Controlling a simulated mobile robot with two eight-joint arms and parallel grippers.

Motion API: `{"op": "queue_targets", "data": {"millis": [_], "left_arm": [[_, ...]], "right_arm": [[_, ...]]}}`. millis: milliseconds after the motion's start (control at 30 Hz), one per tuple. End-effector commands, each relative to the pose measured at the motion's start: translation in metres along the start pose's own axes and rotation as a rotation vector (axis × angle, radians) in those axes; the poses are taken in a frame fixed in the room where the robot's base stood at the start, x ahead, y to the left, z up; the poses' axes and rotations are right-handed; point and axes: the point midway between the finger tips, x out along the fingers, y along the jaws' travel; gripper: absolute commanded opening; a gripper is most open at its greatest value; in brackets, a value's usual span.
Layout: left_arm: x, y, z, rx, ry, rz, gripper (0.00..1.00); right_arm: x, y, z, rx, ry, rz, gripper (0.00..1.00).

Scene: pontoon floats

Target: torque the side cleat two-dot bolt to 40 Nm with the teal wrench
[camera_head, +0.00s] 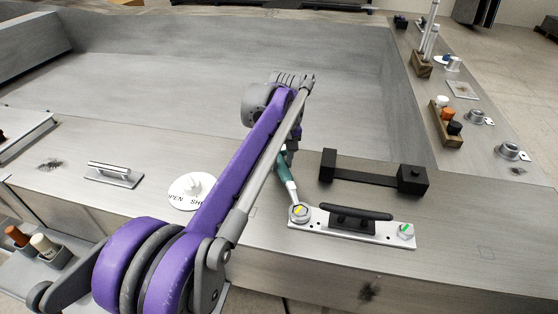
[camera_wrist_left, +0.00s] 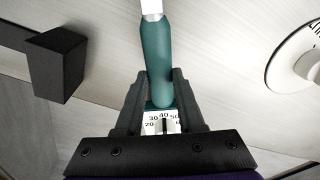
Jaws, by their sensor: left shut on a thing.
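My left gripper (camera_head: 290,150) is shut on the green handle of the teal wrench (camera_head: 286,176); in the left wrist view its fingers (camera_wrist_left: 161,84) clasp the teal handle (camera_wrist_left: 154,48). The handle's end has a white scale with 20, 30, 40, 50, and a dark mark at about 40. The wrench's head is at the left bolt (camera_head: 299,212) of the side cleat (camera_head: 350,223), which shows a yellow mark. The cleat's right bolt (camera_head: 405,231) has a green mark. The dots are too small to count. My right gripper is not in view.
A black bracket-like bar (camera_head: 373,172) stands behind the cleat. A white round disc with lettering (camera_head: 187,194) and a metal handle (camera_head: 114,175) lie left. Wooden blocks with caps (camera_head: 440,122) and metal fittings (camera_head: 509,151) line the right deck. The sunken middle is clear.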

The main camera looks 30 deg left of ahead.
Motion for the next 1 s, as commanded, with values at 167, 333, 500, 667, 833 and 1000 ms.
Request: {"op": "queue_targets", "data": {"millis": [167,333,500,667,833,1000], "left_arm": [[-0.001,0.003,0.0,0.015,0.001,0.002,0.0],[-0.001,0.002,0.0,0.014,0.001,0.002,0.0],[-0.001,0.003,0.0,0.019,0.001,0.003,0.0],[-0.001,0.007,0.0,0.043,0.001,0.005,0.0],[-0.001,0.011,0.0,0.076,0.001,0.008,0.0],[-0.001,0.015,0.001,0.101,0.001,0.011,0.0]], "right_arm": [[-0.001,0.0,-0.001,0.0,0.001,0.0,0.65],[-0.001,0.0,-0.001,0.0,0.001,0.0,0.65],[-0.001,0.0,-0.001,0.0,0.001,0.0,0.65],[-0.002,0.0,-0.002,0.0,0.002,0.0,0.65],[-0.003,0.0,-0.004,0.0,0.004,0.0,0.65],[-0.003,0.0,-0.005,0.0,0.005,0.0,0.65]]}}
